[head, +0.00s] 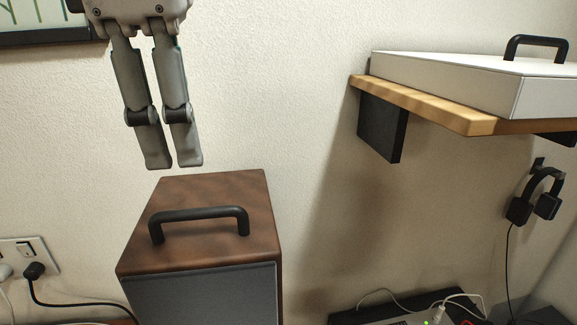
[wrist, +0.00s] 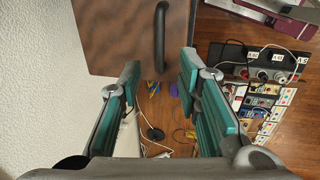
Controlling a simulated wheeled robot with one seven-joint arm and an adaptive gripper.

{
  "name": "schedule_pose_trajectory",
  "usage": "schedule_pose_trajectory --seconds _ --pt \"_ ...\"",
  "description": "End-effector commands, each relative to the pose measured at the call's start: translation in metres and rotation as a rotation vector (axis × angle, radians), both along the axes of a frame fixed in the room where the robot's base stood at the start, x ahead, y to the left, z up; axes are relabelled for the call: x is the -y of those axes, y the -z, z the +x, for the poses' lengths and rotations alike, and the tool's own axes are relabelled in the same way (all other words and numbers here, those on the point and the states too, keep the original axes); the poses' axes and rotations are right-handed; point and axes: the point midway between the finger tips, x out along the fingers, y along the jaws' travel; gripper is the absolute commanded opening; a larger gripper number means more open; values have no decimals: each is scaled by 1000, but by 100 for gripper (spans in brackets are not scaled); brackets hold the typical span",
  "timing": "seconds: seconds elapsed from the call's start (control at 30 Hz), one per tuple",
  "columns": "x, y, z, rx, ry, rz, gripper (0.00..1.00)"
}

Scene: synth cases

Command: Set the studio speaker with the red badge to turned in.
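A studio speaker (head: 165,195) with a brown wooden cabinet stands low in front of the wall in the head view. A black bar handle (head: 200,213) is on its top, and a dark grey grille (head: 205,297) covers its front. No red badge shows in either view; the lower front is cut off. My gripper (head: 173,165) hangs above the speaker's back edge, fingers down, empty. In the wrist view my gripper (wrist: 160,68) is spread open. The speaker top (wrist: 112,35) and its handle (wrist: 160,38) lie beyond the fingertips, the handle roughly between them, not touched.
A wooden shelf (head: 430,104) with a white case (head: 470,80) juts from the wall at the right. A socket with cables (head: 27,262) is at the left. Labelled gear (wrist: 262,65) and cables crowd the desk in the wrist view.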

Motion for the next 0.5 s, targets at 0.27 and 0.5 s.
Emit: schedule_pose_trajectory --seconds 0.27,0.5 --pt "-1 54 10 -2 0 -1 31" --pt "-3 82 16 1 1 1 31"
